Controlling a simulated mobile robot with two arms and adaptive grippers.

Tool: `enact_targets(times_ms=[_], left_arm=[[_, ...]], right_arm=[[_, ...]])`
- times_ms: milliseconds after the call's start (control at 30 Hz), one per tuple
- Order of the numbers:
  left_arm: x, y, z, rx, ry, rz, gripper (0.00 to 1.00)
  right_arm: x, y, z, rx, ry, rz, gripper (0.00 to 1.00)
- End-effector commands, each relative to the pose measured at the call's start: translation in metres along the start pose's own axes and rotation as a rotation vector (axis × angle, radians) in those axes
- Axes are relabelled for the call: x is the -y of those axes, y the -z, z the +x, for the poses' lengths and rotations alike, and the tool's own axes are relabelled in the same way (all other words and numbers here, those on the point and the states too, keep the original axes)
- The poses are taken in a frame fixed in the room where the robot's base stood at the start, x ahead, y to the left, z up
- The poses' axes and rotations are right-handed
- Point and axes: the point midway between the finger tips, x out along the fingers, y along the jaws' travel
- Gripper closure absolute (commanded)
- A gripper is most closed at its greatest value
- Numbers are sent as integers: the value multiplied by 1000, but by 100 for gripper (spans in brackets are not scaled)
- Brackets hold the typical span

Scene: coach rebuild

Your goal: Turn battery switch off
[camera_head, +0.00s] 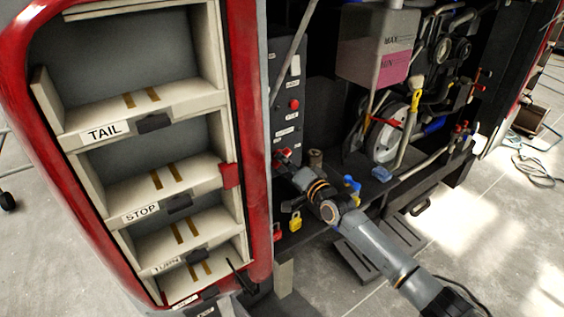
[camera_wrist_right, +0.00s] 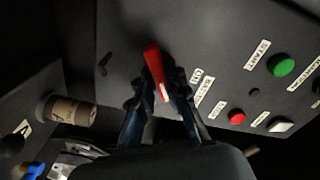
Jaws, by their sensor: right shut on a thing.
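The battery switch shows in the right wrist view as a red handle (camera_wrist_right: 153,62) with a white mark, on a dark panel (camera_wrist_right: 215,60). Labels beside it seem to read "ON" and "BATTERY". My right gripper (camera_wrist_right: 160,92) is shut on the red handle, its dark fingers on both sides of it. In the head view my right gripper (camera_head: 284,166) reaches the lower part of the dark panel, left of the engine bay; a bit of red (camera_head: 284,153) shows at its tip, and the rest of the switch is hidden. My left gripper is not in view.
A red button (camera_wrist_right: 237,116) and a green button (camera_wrist_right: 281,64) sit near the switch. A brown cylinder (camera_wrist_right: 70,110) stands beside the panel. A yellow padlock (camera_head: 295,221) hangs below my right arm. The red-framed lamp compartment (camera_head: 245,120) stands close on the left.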

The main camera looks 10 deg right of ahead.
Motion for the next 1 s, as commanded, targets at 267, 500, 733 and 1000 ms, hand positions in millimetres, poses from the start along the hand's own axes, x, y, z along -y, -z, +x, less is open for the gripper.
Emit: enact_targets(times_ms=[267,500,733,1000], left_arm=[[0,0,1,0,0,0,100],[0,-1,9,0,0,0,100],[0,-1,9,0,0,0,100],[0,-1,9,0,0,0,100]], right_arm=[[0,0,0,0,-1,59,100],[-2,-2,0,0,1,306,100],[0,0,0,-1,0,585,100],[0,0,0,0,0,578,58]])
